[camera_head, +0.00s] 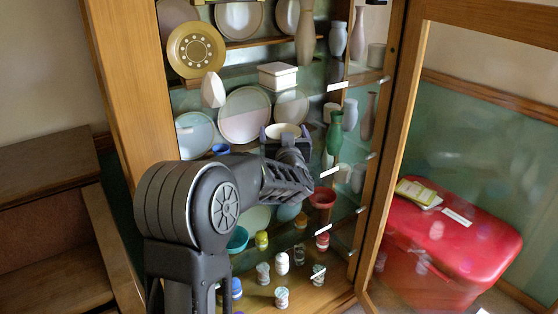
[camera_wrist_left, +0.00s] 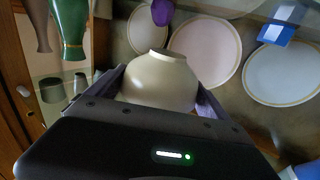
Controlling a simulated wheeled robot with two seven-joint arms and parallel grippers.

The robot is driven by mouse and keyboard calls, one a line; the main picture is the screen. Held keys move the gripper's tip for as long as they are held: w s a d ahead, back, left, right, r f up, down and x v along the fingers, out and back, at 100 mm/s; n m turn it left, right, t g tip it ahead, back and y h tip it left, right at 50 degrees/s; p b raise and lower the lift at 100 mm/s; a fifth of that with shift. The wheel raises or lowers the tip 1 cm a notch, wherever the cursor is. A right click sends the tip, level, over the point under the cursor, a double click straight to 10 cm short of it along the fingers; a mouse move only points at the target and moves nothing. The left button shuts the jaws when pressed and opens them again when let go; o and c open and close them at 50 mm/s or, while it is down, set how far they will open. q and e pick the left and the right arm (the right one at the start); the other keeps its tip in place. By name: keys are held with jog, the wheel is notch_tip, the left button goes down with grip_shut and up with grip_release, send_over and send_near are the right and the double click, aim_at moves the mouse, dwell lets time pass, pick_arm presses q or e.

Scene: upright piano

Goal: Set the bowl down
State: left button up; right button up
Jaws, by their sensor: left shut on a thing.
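A cream bowl (camera_head: 283,131) is in the open cabinet, in front of its shelves, with its rim up in the head view. My left gripper (camera_head: 282,138) is shut on it. In the left wrist view the bowl (camera_wrist_left: 160,80) sits between the two fingers, its foot toward the top of the picture. Whether the bowl touches a shelf I cannot tell. My arm hides part of the shelf below it. My right gripper is not in view.
Plates (camera_head: 245,114) stand behind the bowl. A green vase (camera_head: 334,134) and a red bowl (camera_head: 322,197) are to its right. Several small jars (camera_head: 282,263) stand lower down. The glass door (camera_head: 480,150) is open at the right, with a red case (camera_head: 450,240) seen through it.

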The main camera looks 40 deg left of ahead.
pick_arm(q)
jog(key=shift+f, duration=1.2)
jog(key=shift+f+b, duration=0.85)
jog(key=shift+f, duration=1.65)
jog(key=shift+f, duration=0.2)
jog(key=o, duration=1.2)
jog(key=shift+r, duration=0.1)
